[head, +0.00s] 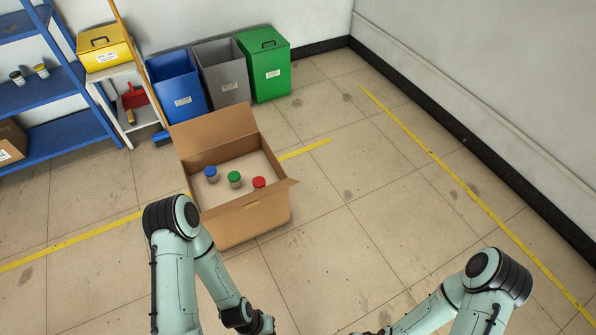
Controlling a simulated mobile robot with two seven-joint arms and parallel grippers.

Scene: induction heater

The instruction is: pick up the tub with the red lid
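The tub with the red lid (259,184) stands upright inside an open cardboard box (252,225), near the box's right side. Two similar tubs stand beside it in the box: one with a green lid (234,178) in the middle and one with a blue lid (210,173) at the left. My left arm reaches down in front of the box, and its gripper is below the bottom edge of the view. My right arm is at the lower right, and its gripper is also cut off by the bottom edge. Both arms appear apart from the tubs.
A blue bin (176,87), a grey bin (221,74) and a green lidded bin (265,64) stand along the back wall. A blue shelf (45,95) and a small white stand with a yellow case (103,46) are at the left. The floor right of the box is clear.

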